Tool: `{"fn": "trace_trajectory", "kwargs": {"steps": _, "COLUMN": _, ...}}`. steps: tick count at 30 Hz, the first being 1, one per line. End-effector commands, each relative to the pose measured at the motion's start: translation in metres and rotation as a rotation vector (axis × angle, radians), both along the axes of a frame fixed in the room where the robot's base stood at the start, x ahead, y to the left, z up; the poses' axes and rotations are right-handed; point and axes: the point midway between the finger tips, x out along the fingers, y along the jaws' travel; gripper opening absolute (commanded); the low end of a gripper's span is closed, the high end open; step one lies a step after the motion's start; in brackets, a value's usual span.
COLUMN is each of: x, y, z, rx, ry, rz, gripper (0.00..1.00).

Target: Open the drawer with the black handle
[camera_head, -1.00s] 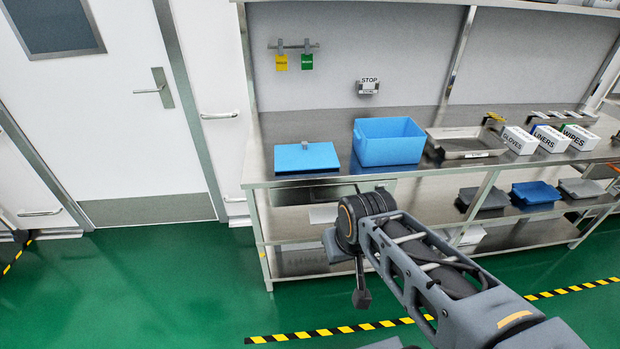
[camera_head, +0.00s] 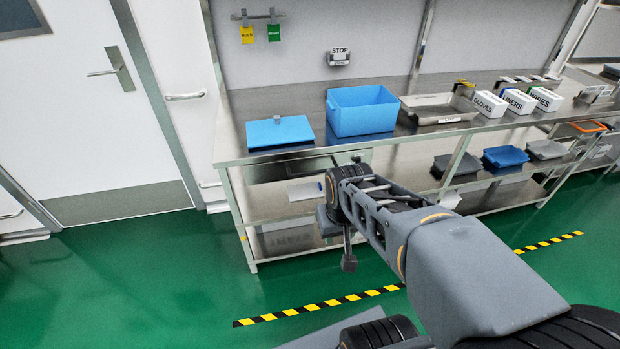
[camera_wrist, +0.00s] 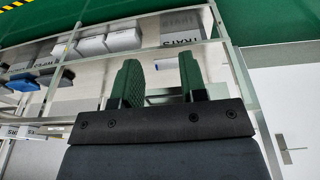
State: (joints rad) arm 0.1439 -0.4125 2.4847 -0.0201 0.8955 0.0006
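A steel drawer front (camera_head: 283,168) sits under the bench top, below the blue lid. My arm hides its right part, and I cannot make out a black handle clearly. My gripper (camera_wrist: 159,62) shows in the wrist view with two green-faced fingers apart and nothing seen held between them. Beyond the fingers are the bench's steel frame and shelf, seen upside down. In the head view my wrist is in front of the bench, near the drawer's right side, and covers the fingers. The gap between gripper and drawer cannot be judged.
The steel bench (camera_head: 235,145) carries a blue lid (camera_head: 280,132), a blue bin (camera_head: 362,112), a steel tray (camera_head: 437,108) and white boxes (camera_head: 489,104). A lower shelf holds trays (camera_head: 505,157). A white door (camera_head: 85,110) stands left. Green floor (camera_head: 180,270) before the bench is clear.

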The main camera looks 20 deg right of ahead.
Motion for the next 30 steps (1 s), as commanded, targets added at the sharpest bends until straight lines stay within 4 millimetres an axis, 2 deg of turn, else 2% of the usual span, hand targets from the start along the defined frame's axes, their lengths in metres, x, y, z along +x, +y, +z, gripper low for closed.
{"fn": "trace_trajectory", "kwargs": {"steps": 1, "x": 0.010, "y": -0.025, "z": -0.048, "rx": -0.033, "ry": 0.032, "rz": -0.038, "gripper": 0.39}}
{"fn": "trace_trajectory", "kwargs": {"steps": 4, "x": 0.044, "y": -0.086, "z": -0.105, "rx": -0.164, "ry": -0.016, "rz": 0.013, "gripper": 0.39}}
{"fn": "trace_trajectory", "kwargs": {"steps": 6, "x": 0.073, "y": -0.129, "z": -0.138, "rx": -0.278, "ry": -0.091, "rz": 0.132, "gripper": 0.39}}
{"fn": "trace_trajectory", "kwargs": {"steps": 9, "x": 0.113, "y": -0.172, "z": -0.170, "rx": -0.425, "ry": -0.218, "rz": 0.354, "gripper": 0.39}}
{"fn": "trace_trajectory", "kwargs": {"steps": 12, "x": 0.150, "y": -0.194, "z": -0.188, "rx": -0.556, "ry": -0.363, "rz": 0.601, "gripper": 0.39}}
{"fn": "trace_trajectory", "kwargs": {"steps": 14, "x": 0.169, "y": -0.197, "z": -0.193, "rx": -0.627, "ry": -0.456, "rz": 0.747, "gripper": 0.39}}
{"fn": "trace_trajectory", "kwargs": {"steps": 16, "x": 0.188, "y": -0.192, "z": -0.190, "rx": -0.705, "ry": -0.570, "rz": 0.911, "gripper": 0.39}}
{"fn": "trace_trajectory", "kwargs": {"steps": 19, "x": 0.209, "y": -0.174, "z": -0.174, "rx": -0.809, "ry": -0.734, "rz": 1.116, "gripper": 0.39}}
{"fn": "trace_trajectory", "kwargs": {"steps": 21, "x": 0.219, "y": -0.159, "z": -0.156, "rx": -0.882, "ry": -0.841, "rz": 1.231, "gripper": 0.39}}
{"fn": "trace_trajectory", "kwargs": {"steps": 25, "x": 0.225, "y": -0.138, "z": -0.133, "rx": -0.983, "ry": -0.986, "rz": 1.368, "gripper": 0.39}}
{"fn": "trace_trajectory", "kwargs": {"steps": 30, "x": 0.227, "y": -0.125, "z": -0.120, "rx": -1.058, "ry": -1.075, "rz": 1.436, "gripper": 0.39}}
